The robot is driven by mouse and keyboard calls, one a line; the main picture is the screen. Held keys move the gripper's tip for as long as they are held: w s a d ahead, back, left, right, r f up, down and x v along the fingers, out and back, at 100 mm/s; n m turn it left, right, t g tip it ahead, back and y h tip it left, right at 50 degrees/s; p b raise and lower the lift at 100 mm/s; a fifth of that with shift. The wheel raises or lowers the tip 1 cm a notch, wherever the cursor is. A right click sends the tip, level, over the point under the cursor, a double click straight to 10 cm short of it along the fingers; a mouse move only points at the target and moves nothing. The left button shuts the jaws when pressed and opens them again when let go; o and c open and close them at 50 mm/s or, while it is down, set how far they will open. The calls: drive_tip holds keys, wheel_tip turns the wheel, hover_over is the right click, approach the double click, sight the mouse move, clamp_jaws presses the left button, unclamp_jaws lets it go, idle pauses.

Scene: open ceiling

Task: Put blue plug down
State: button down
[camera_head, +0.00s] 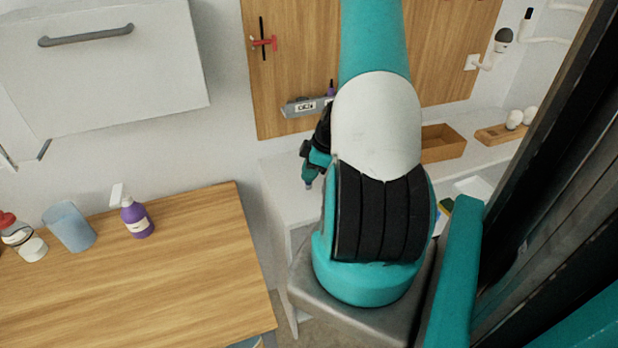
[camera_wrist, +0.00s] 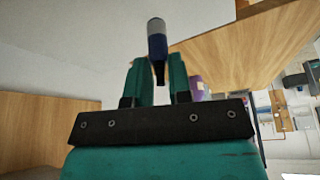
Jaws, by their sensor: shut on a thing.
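The blue plug (camera_wrist: 157,46) is a short dark-blue cylinder with a grey end and a thin dark part. In the wrist view it sticks out from between the two teal fingers of my gripper (camera_wrist: 160,78), which is shut on it. In the head view my gripper (camera_head: 310,172) points down over the white counter (camera_head: 280,184), left of my arm. Only a small bluish tip of the plug (camera_head: 309,186) shows below the fingers there. I cannot tell how far the plug is from the counter surface.
A wooden table (camera_head: 190,270) at left holds a purple spray bottle (camera_head: 137,220), a blue cup (camera_head: 69,226) and other containers. A wooden box (camera_head: 442,145) and a small wooden tray (camera_head: 500,136) stand on the counter at right. A wooden pegboard (camera_head: 290,60) is behind. My arm hides the counter's middle.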

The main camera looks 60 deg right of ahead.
sight(309, 187)
drive_tip(key=shift+f+p, duration=0.45)
drive_tip(key=shift+f, duration=1.25)
drive_tip(key=shift+f, duration=0.1)
drive_tip(key=c, duration=1.1)
unclamp_jaws()
drive_tip(key=shift+o, duration=0.3)
